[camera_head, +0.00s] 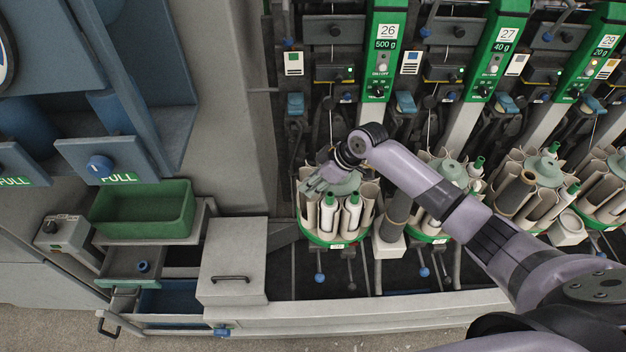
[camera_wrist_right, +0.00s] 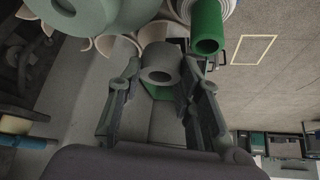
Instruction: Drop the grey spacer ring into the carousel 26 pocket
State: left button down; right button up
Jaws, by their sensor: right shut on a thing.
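My right gripper (camera_head: 316,182) is over the left side of carousel 26 (camera_head: 326,240), under the machine head labelled 26 (camera_head: 386,50). In the right wrist view, the right gripper (camera_wrist_right: 160,80) is shut on the grey spacer ring (camera_wrist_right: 160,62), with the ring's hole showing between the fingertips. Curved pale pocket walls (camera_wrist_right: 118,48) of the carousel are just beyond the ring, beside the grey-green hub (camera_wrist_right: 85,14). I cannot tell whether the ring touches a pocket wall. In the head view the ring is not clear. My left gripper is not in view.
White bobbins with green tops (camera_head: 351,212) stand in carousel 26. A brown tube (camera_head: 397,208) is just right of it, with more carousels (camera_head: 532,190) farther right. A green tub (camera_head: 143,209) and a grey box (camera_head: 232,260) are at left.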

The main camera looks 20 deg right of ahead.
jog(key=shift+f+b, duration=0.8)
jog(key=shift+f, duration=0.7)
dwell(0.5)
dwell(0.6)
jog(key=o, duration=0.9)
dwell(0.4)
notch_tip(320, 180, up, 8)
jog(key=p, duration=0.7)
jog(key=shift+r, duration=0.1)
dwell(0.4)
